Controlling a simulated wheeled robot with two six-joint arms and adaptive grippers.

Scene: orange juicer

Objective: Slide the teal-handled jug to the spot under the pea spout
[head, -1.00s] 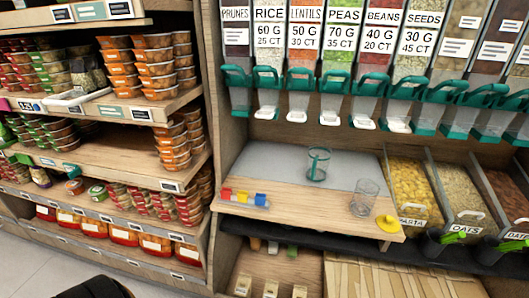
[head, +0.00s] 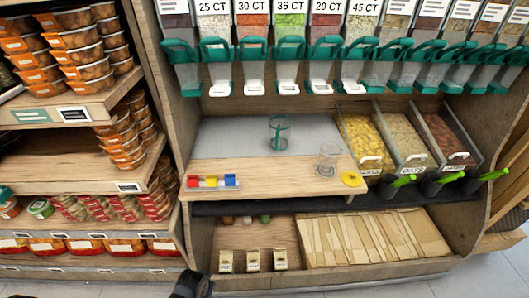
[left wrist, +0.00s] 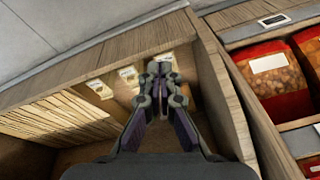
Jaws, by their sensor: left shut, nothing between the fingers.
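The clear jug with teal rim and handle (head: 279,133) stands upright on the grey surface (head: 225,135) at the back of the counter. The pea dispenser (head: 291,22), with green contents and a "35 CT" label, hangs above and behind it. Its spout (head: 289,87) has a teal lever and appears slightly right of the jug in the picture. My left gripper (left wrist: 164,70) is shut and empty in the left wrist view, over the low shelf and far from the jug. A dark part of mine shows at the head view's bottom edge. My right gripper is not in view.
A clear glass jar (head: 328,159) and yellow lid (head: 351,180) sit at the wooden counter's right front. Coloured blocks (head: 212,182) lie at its left front. Open bins with pasta (head: 366,142) and grains stand right. Food shelves (head: 60,115) stand left.

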